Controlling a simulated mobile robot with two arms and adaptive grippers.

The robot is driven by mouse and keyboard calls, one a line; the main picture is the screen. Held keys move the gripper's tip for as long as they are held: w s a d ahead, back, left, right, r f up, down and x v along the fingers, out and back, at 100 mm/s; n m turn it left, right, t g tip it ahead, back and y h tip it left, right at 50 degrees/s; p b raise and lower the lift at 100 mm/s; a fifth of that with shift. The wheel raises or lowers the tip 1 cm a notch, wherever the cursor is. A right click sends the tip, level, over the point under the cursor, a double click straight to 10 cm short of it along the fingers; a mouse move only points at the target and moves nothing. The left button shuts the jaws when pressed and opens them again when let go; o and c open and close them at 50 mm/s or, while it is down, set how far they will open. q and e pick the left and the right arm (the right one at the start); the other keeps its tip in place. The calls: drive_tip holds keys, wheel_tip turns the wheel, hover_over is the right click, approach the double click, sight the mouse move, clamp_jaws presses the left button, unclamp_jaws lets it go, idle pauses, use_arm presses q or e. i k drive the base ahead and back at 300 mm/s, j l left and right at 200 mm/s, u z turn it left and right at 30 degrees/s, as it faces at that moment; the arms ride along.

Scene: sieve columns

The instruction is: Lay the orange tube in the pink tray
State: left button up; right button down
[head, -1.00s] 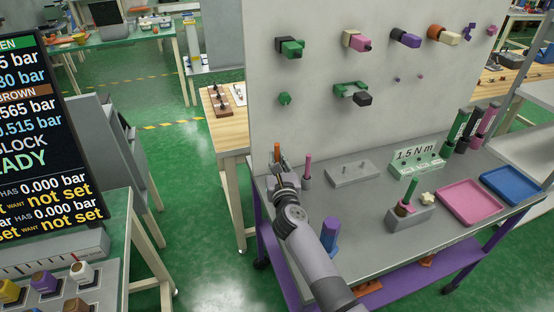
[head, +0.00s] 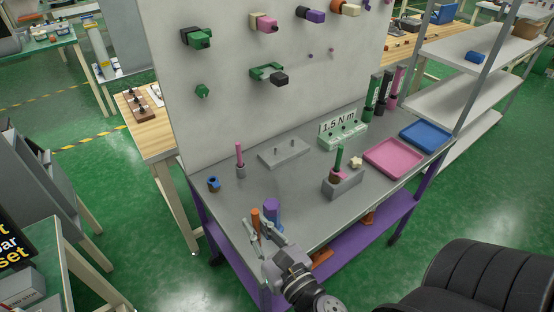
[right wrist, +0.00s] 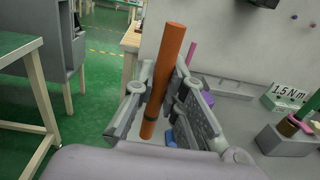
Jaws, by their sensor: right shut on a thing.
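The orange tube (head: 256,221) is between the fingers of my right gripper (head: 259,229), which is shut on it near the bench's front left edge. In the right wrist view the tube (right wrist: 168,65) stands up between the two fingers, slightly tilted, with a dark band low on it. The pink tray (head: 393,157) lies flat and empty on the right part of the grey bench, well to the right of and beyond the gripper. My left gripper is not in view.
A grey block (head: 343,182) holding a green-topped tube and a cream knob (head: 355,162) stand before the pink tray. A blue tray (head: 425,136) lies beyond it. A small blue holder (head: 213,184) stands at the left.

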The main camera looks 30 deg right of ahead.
sight(392, 158)
drive_tip(key=k+l, duration=0.1)
drive_tip(key=l, duration=0.35)
drive_tip(key=k+l, duration=0.1)
drive_tip(key=l, duration=0.4)
drive_tip(key=k+l, duration=0.1)
drive_tip(key=l, duration=0.35)
drive_tip(key=k+l+z, duration=0.1)
drive_tip(key=l, duration=0.35)
